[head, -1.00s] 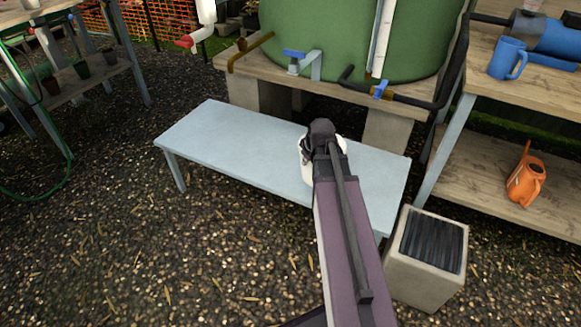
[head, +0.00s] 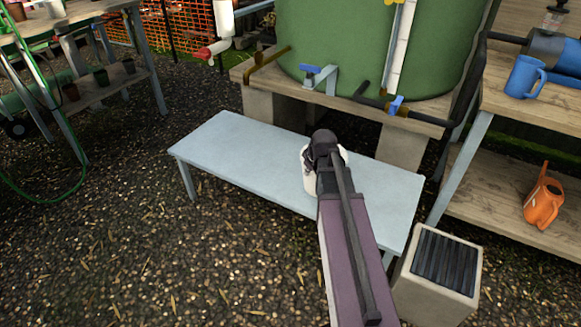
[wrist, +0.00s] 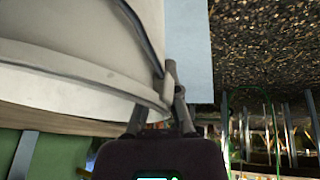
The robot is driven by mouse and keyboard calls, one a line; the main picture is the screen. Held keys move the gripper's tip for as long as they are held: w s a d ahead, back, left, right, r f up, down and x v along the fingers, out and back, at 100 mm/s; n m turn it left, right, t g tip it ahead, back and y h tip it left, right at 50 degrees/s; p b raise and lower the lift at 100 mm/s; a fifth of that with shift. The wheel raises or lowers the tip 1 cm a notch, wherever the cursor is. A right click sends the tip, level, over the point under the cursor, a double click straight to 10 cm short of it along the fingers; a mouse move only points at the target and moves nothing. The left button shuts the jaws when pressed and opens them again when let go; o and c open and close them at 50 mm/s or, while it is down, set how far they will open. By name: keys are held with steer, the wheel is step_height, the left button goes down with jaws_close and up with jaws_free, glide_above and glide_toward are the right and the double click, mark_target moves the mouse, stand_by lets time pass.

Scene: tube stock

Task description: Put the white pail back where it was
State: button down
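The white pail (head: 309,176) is mostly hidden behind my gripper (head: 325,142) in the head view, over the pale blue bench (head: 240,160). In the wrist view the pail (wrist: 70,60) fills the upper left, with its rim and dark wire handle close to the camera. My gripper (wrist: 172,80) is shut at the pail's rim, near where the handle joins. The bench (wrist: 197,55) shows beyond the pail there. I cannot tell whether the pail's base touches the bench.
A green tank (head: 375,50) on a wooden stand with blue-handled taps is behind the bench. A shelf at right holds a blue mug (head: 524,77) and an orange watering can (head: 543,200). A concrete block (head: 438,275) stands at the bench's front right. The bench's left part is clear.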

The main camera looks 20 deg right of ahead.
steer(key=w+a+f, duration=0.1)
steer(key=w+a, duration=0.3)
steer(key=w, duration=0.6)
steer(key=shift+w+b, duration=0.15)
steer(key=shift+b, duration=0.3)
steer(key=shift+f+b, duration=1.8)
steer(key=shift+f, duration=0.15)
steer(key=c, duration=0.8)
jaws_free()
steer(key=p+v, duration=1.1)
steer(key=v, duration=0.1)
